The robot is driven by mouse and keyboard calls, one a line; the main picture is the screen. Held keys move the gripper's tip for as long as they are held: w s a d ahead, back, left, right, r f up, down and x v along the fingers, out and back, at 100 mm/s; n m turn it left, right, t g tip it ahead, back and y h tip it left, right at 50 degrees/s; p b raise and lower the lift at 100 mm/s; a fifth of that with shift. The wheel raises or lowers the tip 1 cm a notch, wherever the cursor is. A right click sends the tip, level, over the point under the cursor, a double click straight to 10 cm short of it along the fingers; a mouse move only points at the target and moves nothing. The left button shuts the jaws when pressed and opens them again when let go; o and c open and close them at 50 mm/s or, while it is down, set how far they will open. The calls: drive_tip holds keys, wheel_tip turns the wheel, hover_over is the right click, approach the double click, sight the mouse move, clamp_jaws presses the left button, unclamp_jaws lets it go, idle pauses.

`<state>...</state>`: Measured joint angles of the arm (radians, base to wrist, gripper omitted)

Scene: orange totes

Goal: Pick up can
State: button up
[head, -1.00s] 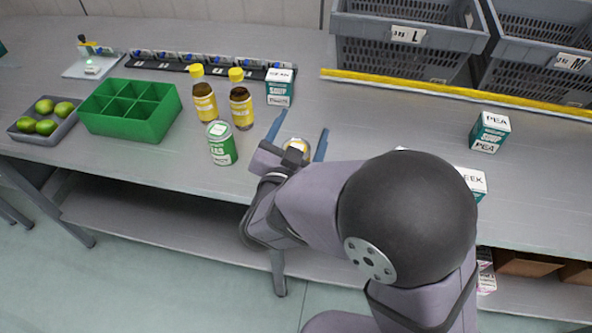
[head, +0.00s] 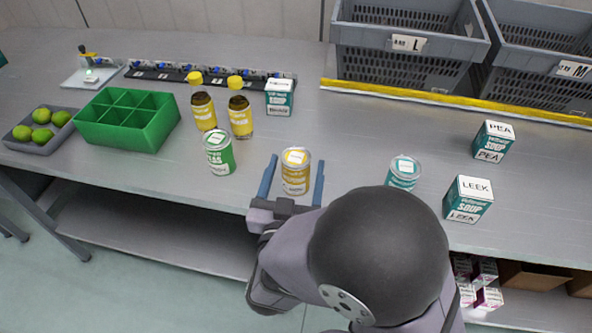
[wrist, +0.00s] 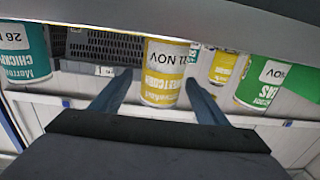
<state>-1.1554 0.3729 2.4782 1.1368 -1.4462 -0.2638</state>
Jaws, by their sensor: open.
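A yellow sweetcorn can (head: 296,172) stands upright on the grey bench in the head view. My gripper (head: 291,180) is open, with one blue finger on each side of this can, and the can is not clamped. In the wrist view the same can (wrist: 165,72) appears upside down between the spread fingers of my gripper (wrist: 158,90). A green can (head: 219,153) stands to the left, and it also shows in the wrist view (wrist: 262,85). A teal can (head: 404,173) stands to the right, partly hidden by my arm; it also shows in the wrist view (wrist: 30,52).
Two yellow-capped bottles (head: 203,108) (head: 240,115) stand behind the green can. A green divided box (head: 128,145) and a tray of limes (head: 45,145) are at left. Soup cartons (head: 279,98) (head: 468,200) (head: 493,141) stand around. Grey crates (head: 400,62) are behind a yellow-edged rail (head: 420,93).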

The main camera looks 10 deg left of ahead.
sight(299, 152)
drive_tip(key=shift+w+a+p, duration=0.15)
drive_tip(key=shift+w+p, duration=0.3)
drive_tip(key=shift+w, duration=2.15)
drive_tip(key=c, duration=1.4)
drive_tip(key=shift+r, duration=0.15)
wheel_tip(299, 152, up, 22)
drive_tip(key=p, duration=1.4)
drive_tip(key=shift+r, duration=0.2)
drive_tip(key=shift+f, duration=0.1)
